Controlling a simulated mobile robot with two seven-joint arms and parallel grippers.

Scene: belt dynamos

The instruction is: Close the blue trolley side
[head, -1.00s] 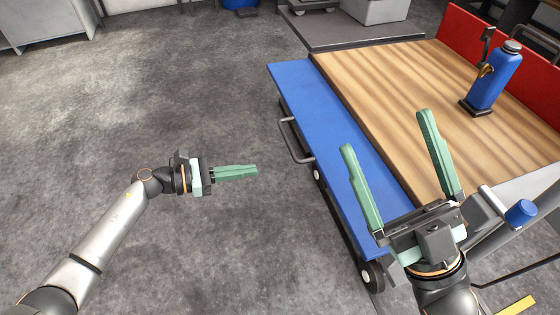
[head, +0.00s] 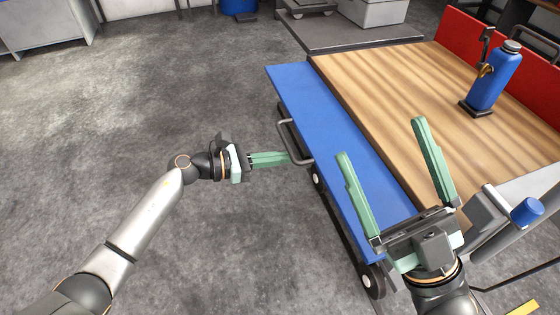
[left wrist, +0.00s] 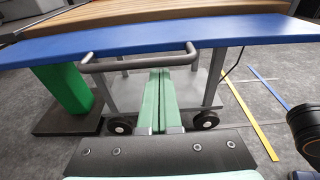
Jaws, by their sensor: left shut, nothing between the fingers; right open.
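The blue trolley side (head: 335,130) is a long flat panel along the left edge of the trolley's wooden top (head: 400,95). It lies folded out and about level, and it also shows in the left wrist view (left wrist: 230,32). A grey bar handle (head: 286,140) sticks out from its outer edge. My left gripper (head: 288,159) is shut and empty, with its green fingertips at the handle. In the left wrist view the fingers point under the handle bar (left wrist: 140,63); I cannot tell whether they touch it. My right gripper (head: 380,137) is open and empty above the panel's near part.
A blue bottle (head: 490,80) stands on a black base on the wooden top. A red panel (head: 475,35) stands upright at the far side. Wheels (head: 372,280) show below the trolley. The grey floor to the left is clear.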

